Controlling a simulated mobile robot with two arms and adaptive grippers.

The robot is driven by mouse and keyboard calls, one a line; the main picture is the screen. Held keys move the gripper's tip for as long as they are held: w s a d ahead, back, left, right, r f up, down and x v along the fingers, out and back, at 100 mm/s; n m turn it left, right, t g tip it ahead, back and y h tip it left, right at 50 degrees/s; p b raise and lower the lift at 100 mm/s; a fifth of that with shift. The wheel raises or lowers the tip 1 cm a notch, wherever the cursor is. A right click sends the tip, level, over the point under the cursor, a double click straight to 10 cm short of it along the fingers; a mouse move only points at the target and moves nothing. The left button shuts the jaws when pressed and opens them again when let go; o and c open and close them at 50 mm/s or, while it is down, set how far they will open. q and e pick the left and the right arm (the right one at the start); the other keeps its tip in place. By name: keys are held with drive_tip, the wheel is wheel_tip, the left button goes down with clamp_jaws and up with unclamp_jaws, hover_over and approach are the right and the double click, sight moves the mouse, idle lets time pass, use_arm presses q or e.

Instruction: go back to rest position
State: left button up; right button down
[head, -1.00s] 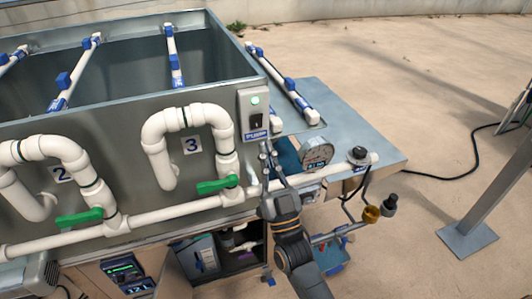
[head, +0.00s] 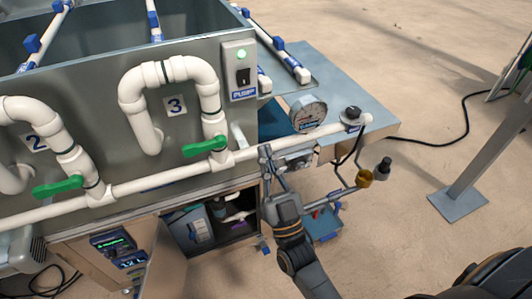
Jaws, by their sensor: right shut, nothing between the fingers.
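My right gripper (head: 267,160) is shut and empty. It hangs in front of the machine, just below the pump switch box (head: 240,70) and left of the pressure gauge (head: 308,113). The switch box has a lit green lamp above a dark switch and a blue pump label. A gap shows between the fingertips and the switch box. My left gripper is not in view. A dark rounded part shows at the lower right edge; I cannot tell what it is.
White pipes with green valve handles (head: 205,146) run along the metal tank (head: 100,95). An open cabinet (head: 225,222) with bottles is below. A brass fitting (head: 365,178) hangs at the right. A metal post foot (head: 458,205) and a black hose stand on open floor.

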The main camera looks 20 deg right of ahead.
wheel_tip(320, 180, down, 20)
drive_tip(key=w+a+n+g+y, duration=0.2)
drive_tip(key=w+g, duration=0.1)
drive_tip(key=g, duration=0.3)
drive_tip(key=s+f+g, duration=0.3)
drive_tip(key=f, duration=0.6)
drive_tip(key=s+f+g, duration=0.2)
drive_tip(key=f+g, duration=0.1)
drive_tip(key=f, duration=0.6)
drive_tip(key=s+d+f+g+h, duration=0.15)
drive_tip(key=s+f+g, duration=0.25)
drive_tip(key=s+f, duration=0.55)
drive_tip(key=s+d+f+g, duration=0.3)
drive_tip(key=s+f+g, duration=0.1)
drive_tip(key=s+f, duration=0.5)
drive_tip(key=s+d+f+g, duration=0.2)
drive_tip(key=s+d+f, duration=0.1)
drive_tip(key=s, duration=0.5)
drive_tip(key=s+d+f+g+h, duration=0.1)
drive_tip(key=s+d+f+g, duration=0.1)
drive_tip(key=s+f, duration=0.3)
drive_tip(key=s+g, duration=0.1)
drive_tip(key=s, duration=0.3)
drive_tip(key=shift+s+d+f, duration=0.25)
drive_tip(key=shift+s+d, duration=0.05)
drive_tip(key=shift+d, duration=0.1)
drive_tip(key=shift+h, duration=0.25)
